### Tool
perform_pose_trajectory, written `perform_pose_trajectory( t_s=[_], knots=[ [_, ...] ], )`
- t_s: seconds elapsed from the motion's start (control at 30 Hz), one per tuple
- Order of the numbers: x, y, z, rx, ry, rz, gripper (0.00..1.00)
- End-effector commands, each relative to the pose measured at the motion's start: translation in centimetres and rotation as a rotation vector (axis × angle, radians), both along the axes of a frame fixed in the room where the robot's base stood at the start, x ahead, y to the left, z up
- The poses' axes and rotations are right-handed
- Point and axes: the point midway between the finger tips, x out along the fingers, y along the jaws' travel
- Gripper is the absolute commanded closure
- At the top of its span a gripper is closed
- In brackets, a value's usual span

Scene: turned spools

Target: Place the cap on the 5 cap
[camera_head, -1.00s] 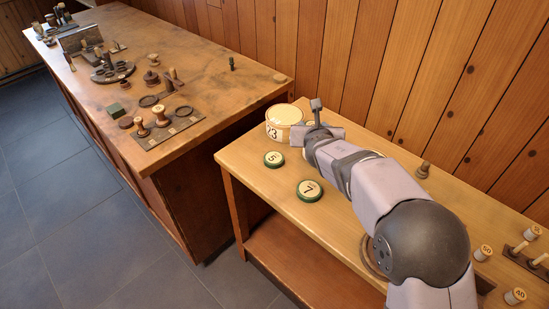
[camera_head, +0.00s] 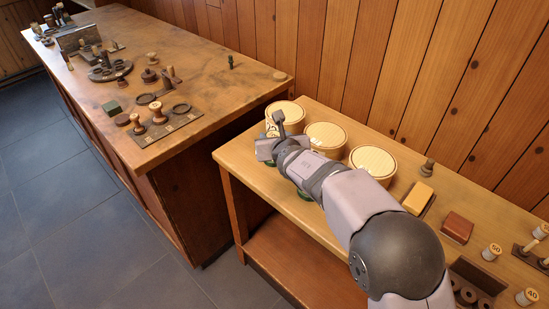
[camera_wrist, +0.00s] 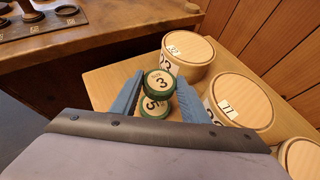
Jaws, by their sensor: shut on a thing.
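My gripper (camera_wrist: 158,88) is shut on a green-rimmed cap with a pale face marked 3 (camera_wrist: 160,84), which shows between the blue fingers in the wrist view. Just below it in that view is the green 5 cap (camera_wrist: 153,107), partly covered by the 3 cap. The 3 cap lies over the 5 cap in the picture; I cannot tell whether they touch. In the head view my gripper (camera_head: 269,148) is over the left end of the light table and hides most of both caps.
Round lidded tubs (camera_head: 286,112), (camera_head: 326,137), (camera_head: 372,162) stand along the wall side of the light table, close to my gripper. A green bit of the 7 cap (camera_head: 304,195) shows beneath my arm. A yellow block (camera_head: 418,197) and a brown block (camera_head: 458,228) lie farther right.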

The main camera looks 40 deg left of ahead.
Motion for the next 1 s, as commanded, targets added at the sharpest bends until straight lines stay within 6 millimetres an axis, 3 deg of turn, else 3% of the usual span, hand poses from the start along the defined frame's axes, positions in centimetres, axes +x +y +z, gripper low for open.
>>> perform_pose_trajectory(
  t_s=[0.1, 0.4, 0.7, 1.0],
  knots=[
    [0.0, 0.0, -1.7, 0.001, -0.001, -0.001, 0.80],
    [0.0, 0.0, -2.3, 0.001, 0.000, -0.001, 0.80],
    [0.0, 0.0, -5.6, 0.000, 0.000, 0.000, 0.80],
    [0.0, 0.0, -5.7, 0.001, 0.000, 0.000, 0.80]
  ],
)
